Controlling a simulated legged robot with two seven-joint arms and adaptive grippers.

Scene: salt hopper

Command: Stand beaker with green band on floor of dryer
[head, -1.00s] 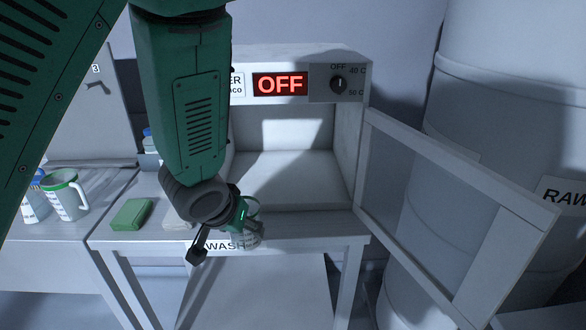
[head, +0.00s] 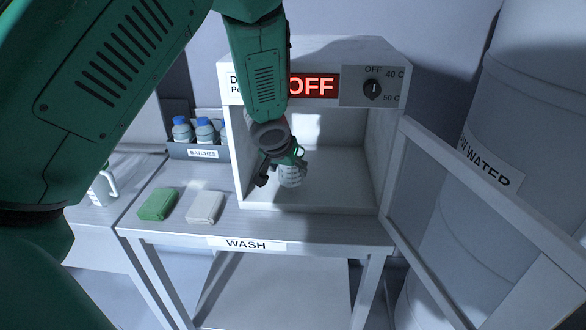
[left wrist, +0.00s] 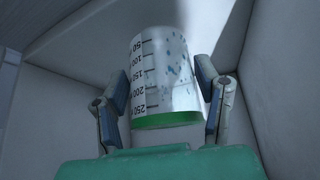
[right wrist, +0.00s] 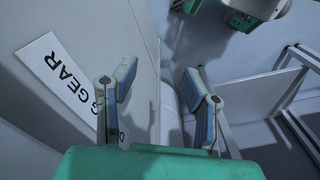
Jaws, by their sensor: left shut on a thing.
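The beaker with the green band (head: 292,176) is clear, with a printed scale and blue specks in the left wrist view (left wrist: 160,75). Its green band (left wrist: 167,119) lies at the end nearer my palm. My left gripper (head: 285,165) is shut on it, one finger on each side, reaching down from above. The beaker is inside the open front of the white dryer (head: 378,150), over its floor (head: 340,188). I cannot tell whether it touches the floor. My right gripper (right wrist: 160,95) is open and empty, away from the dryer.
The dryer door (head: 440,190) stands open to the right, near a large water drum (head: 505,125). Left of the dryer are a batches rack (head: 200,153) with blue-capped bottles, a green block (head: 158,204) and a pale block (head: 205,207). The dryer floor right of the beaker is clear.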

